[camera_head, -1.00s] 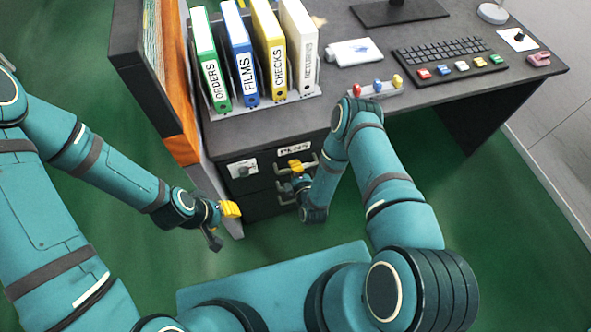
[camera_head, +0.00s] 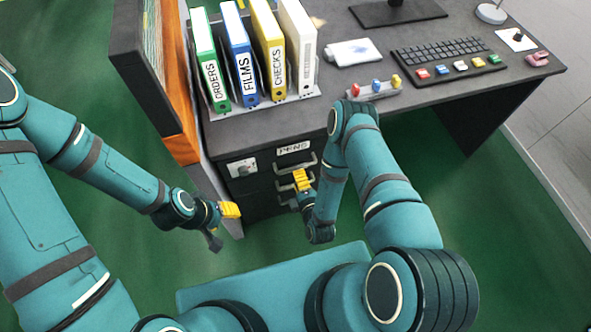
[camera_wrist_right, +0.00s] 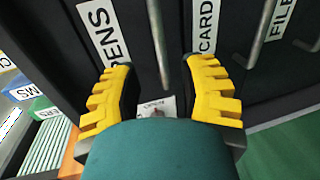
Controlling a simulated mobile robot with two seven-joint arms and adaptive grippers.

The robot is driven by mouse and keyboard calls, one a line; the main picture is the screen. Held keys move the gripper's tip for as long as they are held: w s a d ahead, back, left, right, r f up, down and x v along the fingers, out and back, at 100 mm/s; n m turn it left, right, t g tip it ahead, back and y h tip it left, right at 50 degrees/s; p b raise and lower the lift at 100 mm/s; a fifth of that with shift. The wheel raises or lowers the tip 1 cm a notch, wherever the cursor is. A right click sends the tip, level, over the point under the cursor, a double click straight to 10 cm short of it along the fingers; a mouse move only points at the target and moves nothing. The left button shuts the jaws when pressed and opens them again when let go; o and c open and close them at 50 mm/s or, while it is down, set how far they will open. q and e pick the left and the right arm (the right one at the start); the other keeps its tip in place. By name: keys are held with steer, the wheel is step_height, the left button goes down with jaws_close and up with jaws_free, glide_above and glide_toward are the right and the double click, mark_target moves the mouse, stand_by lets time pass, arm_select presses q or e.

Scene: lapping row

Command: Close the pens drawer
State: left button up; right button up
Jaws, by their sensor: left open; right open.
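The pens drawer (camera_head: 270,161) is the top drawer of the desk's dark cabinet. Its PENS label (camera_head: 293,148) also shows in the right wrist view (camera_wrist_right: 104,31). Its front looks flush with the cabinet, with no gap visible. Its grey bar handle (camera_head: 309,164) appears between my fingers in the right wrist view (camera_wrist_right: 158,38). My right gripper (camera_head: 301,181) is open and empty, just in front of the drawers and below the pens handle; whether it touches anything I cannot tell. My left gripper (camera_head: 229,210) is open and empty, left of the cabinet.
Below, the CARD drawer (camera_wrist_right: 206,24) and FILE drawer (camera_wrist_right: 282,16) have bar handles too. A white plate with a knob (camera_head: 242,168) is beside the PENS label. Several binders (camera_head: 240,65) stand on the desk (camera_head: 275,122). An orange-edged panel (camera_head: 180,100) stands left. Green floor lies open in front.

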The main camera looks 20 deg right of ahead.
steer(key=shift+v, duration=2.95)
